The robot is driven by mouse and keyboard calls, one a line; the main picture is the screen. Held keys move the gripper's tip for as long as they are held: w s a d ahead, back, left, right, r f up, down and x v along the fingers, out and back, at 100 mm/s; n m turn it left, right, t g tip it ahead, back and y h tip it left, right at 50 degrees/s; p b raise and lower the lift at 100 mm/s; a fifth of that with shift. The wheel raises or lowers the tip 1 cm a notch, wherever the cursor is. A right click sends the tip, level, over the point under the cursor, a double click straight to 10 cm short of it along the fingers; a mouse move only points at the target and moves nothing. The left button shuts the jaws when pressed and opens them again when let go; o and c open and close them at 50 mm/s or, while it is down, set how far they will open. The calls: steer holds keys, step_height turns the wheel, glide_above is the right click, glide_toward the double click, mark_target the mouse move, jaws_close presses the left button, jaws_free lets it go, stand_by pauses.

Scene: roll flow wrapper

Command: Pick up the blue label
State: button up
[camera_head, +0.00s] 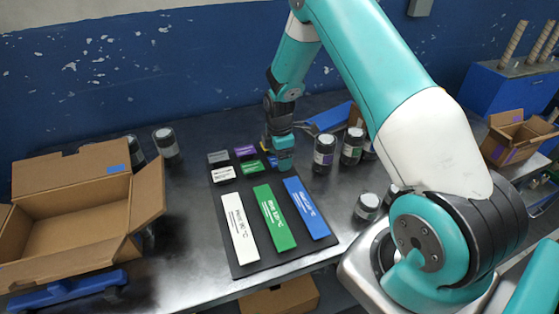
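A black board (232,262) lies on the grey table. A long blue label (306,208) with white text lies on its right side, beside a green label (274,219) and a white label (239,228). Smaller labels lie in the far part of the board: grey, purple, white and green ones, and a small blue one (271,160) partly hidden by my gripper. My gripper (284,165) points down at the far right corner of the board, close to the small blue label. Its fingers are too small and covered to show whether they are open or touch anything.
An open cardboard box (65,210) with a blue patch stands at left. Several dark jars stand on the table, including jars right of my gripper (324,150). Another open box (515,135) is at right. A blue wall rises behind the table.

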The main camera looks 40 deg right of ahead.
steer(key=shift+f, duration=0.2)
steer(key=shift+c, duration=0.4)
steer(key=c, duration=0.9)
